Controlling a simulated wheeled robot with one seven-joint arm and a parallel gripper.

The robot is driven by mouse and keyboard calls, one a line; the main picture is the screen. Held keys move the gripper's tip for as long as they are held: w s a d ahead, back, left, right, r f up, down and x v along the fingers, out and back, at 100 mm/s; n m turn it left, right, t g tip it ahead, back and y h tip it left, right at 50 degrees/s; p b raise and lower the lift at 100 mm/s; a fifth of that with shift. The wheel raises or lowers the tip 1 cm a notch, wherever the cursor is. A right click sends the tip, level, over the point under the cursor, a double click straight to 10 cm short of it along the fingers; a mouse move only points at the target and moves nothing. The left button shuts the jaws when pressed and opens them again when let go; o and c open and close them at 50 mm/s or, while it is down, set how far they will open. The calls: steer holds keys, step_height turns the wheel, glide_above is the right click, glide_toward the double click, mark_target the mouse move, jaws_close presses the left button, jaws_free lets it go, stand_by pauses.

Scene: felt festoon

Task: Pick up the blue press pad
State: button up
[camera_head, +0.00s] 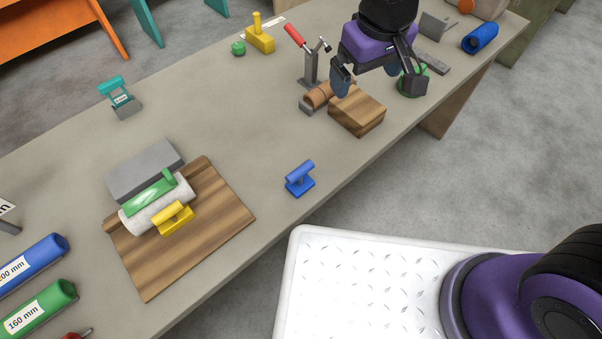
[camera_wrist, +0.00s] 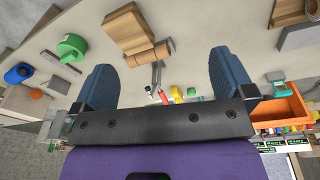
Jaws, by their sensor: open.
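The blue press pad (camera_head: 300,179) stands on the bench top near its front edge, a small flat base with a raised bar handle. It is not seen in the wrist view. My gripper (camera_head: 378,84) is open and empty, above the bench by the wooden block, well to the right of the pad and farther back. In the wrist view my gripper (camera_wrist: 164,80) has its two blue fingers spread wide, with nothing held between them.
A wooden block (camera_head: 357,111) lies between gripper and pad, with a red-handled clamp (camera_head: 310,65) behind. A wooden board (camera_head: 150,270) carries a roll and a yellow handled pad (camera_head: 173,218) left of the blue pad. The bench around the blue pad is clear.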

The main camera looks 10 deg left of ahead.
steer(key=s+a+f+n+g, duration=0.25)
steer(key=s+a+f, duration=0.35)
steer(key=a+f, duration=0.5)
glide_above(300, 169)
steer(key=shift+t, duration=0.45)
steer(key=f, duration=0.4)
steer(key=shift+a+f, duration=0.25)
steer(key=shift+f, duration=0.05)
steer(key=shift+d+f, duration=0.15)
steer(key=shift+f, duration=1.5)
steer(key=shift+d+f, duration=0.1)
steer(key=shift+f, duration=1.55)
steer(key=shift+c, duration=0.5)
steer(key=c, duration=1.2)
steer(key=shift+r, duration=0.1)
